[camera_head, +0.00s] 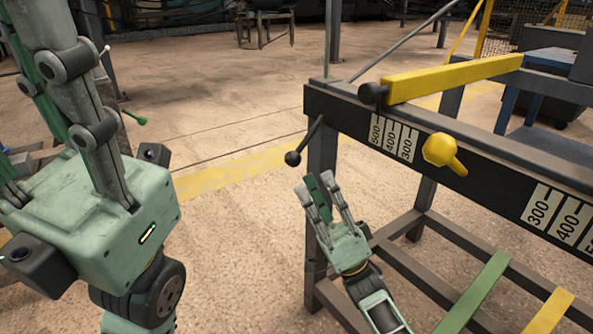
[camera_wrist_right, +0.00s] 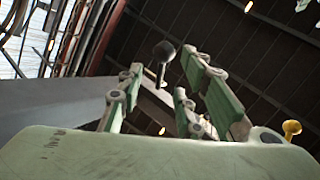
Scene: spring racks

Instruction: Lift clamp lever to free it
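The clamp lever (camera_head: 293,158) is a thin black rod with a ball knob. It hangs down and left from the near corner of the rack's dark top beam. Its knob (camera_wrist_right: 163,52) shows in the right wrist view between the open fingers, apparently beyond their tips. My right gripper (camera_head: 316,185) is open and empty, pointing up, just below and right of the knob in the head view; no contact is visible. My left gripper (camera_head: 85,110) is large in the left foreground, its fingertips cut off at the top, so its opening cannot be judged.
The rack's dark beam (camera_head: 345,108) carries white number scales and a yellow knob (camera_head: 442,151). A yellow bar (camera_head: 450,78) with a black end lies on top. Lower rails (camera_head: 450,238) lie to the right of my right arm. The floor left of the rack is clear.

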